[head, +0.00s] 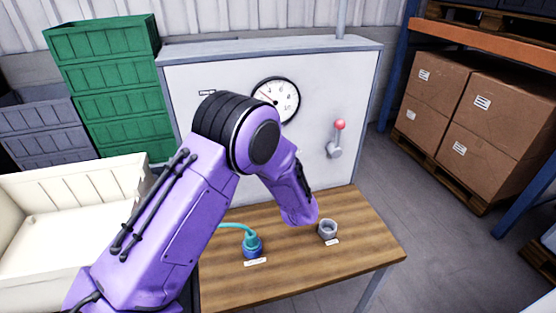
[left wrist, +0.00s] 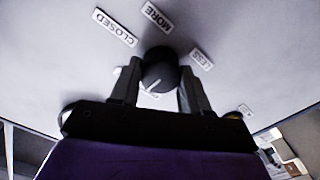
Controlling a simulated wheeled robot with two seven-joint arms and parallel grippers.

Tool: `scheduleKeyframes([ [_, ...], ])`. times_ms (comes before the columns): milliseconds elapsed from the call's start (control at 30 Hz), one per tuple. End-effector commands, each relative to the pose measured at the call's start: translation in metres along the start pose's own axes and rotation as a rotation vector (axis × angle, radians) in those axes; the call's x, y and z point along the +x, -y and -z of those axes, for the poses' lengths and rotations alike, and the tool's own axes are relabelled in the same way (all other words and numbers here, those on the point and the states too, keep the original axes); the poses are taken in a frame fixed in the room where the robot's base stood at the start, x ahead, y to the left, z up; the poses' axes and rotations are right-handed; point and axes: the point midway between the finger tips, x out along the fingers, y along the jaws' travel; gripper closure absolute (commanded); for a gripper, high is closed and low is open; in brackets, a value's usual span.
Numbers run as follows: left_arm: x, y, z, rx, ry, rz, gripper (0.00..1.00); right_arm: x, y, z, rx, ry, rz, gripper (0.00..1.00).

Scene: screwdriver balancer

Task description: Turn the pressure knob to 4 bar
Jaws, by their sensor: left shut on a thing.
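The dark round pressure knob (left wrist: 158,77) with a white pointer line sits on the pale panel (left wrist: 62,45) in the left wrist view. Labels reading CLOSED, MORE and LESS surround it. My left gripper (left wrist: 160,70) has one finger on each side of the knob and is shut on it. In the head view my purple left arm hides the knob and the fingers. The round pressure gauge (head: 283,98) is on the panel's upper part, partly behind my arm; its needle points up and left, its exact reading too small to tell. My right gripper is not in view.
A red-tipped lever (head: 340,126) stands out from the panel at the right. On the wooden table (head: 360,255) are a blue connector (head: 252,246) with a teal hose and a grey fitting (head: 328,229). Green crates (head: 105,90) stand left, cardboard boxes (head: 485,110) right.

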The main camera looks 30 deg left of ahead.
Motion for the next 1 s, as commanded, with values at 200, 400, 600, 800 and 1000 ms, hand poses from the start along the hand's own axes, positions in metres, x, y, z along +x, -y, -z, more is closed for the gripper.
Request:
scheduleKeyframes([
  [200,-0.001,0.0003,-0.0009,0.147,0.004,0.0,0.84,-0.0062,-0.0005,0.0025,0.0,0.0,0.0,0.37],
  [400,-0.001,0.0005,-0.0012,0.232,0.003,0.001,0.84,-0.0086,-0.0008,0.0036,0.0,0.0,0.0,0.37],
  [600,-0.0011,0.0008,-0.002,0.274,0.005,0.001,0.84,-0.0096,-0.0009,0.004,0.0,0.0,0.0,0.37],
  [800,-0.0011,0.0011,-0.0023,0.285,0.005,0.001,0.84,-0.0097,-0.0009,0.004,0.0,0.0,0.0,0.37],
  [1000,-0.0012,0.0012,-0.0025,0.284,0.006,0.001,0.84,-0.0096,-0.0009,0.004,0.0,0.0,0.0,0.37],
])
